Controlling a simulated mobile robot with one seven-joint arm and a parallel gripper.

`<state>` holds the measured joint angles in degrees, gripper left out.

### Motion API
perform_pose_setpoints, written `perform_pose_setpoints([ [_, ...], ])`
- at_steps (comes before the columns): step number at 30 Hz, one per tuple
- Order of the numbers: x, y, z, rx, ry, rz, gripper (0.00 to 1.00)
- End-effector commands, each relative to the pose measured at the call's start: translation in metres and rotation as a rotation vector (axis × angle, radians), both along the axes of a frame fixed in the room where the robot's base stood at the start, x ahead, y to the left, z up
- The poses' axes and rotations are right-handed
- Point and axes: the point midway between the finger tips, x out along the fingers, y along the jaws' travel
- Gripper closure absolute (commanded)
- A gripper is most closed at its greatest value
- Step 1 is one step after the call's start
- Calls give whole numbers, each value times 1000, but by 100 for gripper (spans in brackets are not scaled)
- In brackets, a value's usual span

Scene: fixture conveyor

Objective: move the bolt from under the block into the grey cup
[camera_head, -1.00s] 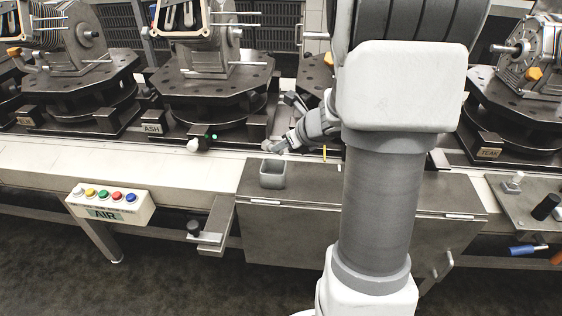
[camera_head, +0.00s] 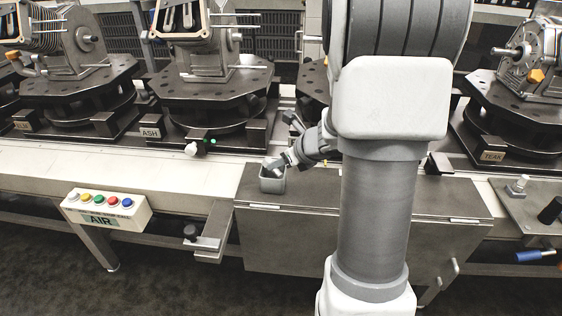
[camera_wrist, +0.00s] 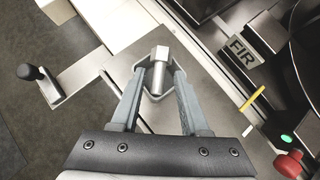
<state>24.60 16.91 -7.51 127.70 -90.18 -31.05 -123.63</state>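The grey cup (camera_head: 272,183) stands on the near left part of the dark cabinet top. My gripper (camera_head: 274,163) is at the cup's mouth, tilted downward, with its tips over or just inside the rim. In the wrist view my gripper (camera_wrist: 159,70) has its two fingers close in on the metal bolt (camera_wrist: 158,77). The bolt's pale angular head shows at the fingertips and its shank runs between the fingers. The cup (camera_wrist: 147,94) shows partly behind the bolt and fingers. I cannot tell how deep the bolt sits. A dark block (camera_wrist: 265,34) carries a FIR label.
The cabinet top (camera_head: 340,195) is clear right of the cup. Fixture turntables (camera_head: 210,90) stand along the back. A red knob (camera_wrist: 289,163) and green light (camera_wrist: 286,138) are at the wrist view's lower right. A button box (camera_head: 108,208) is at left.

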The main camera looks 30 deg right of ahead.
Motion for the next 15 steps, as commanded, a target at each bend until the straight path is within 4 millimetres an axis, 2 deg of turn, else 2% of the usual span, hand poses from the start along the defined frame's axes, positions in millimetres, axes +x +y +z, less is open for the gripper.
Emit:
perform_pose_setpoints([
  [10,0,0,2,0,0,0,50],
  [13,0,0,8,0,0,0,50],
  [15,-9,-3,17,-1,-1,-3,50],
])
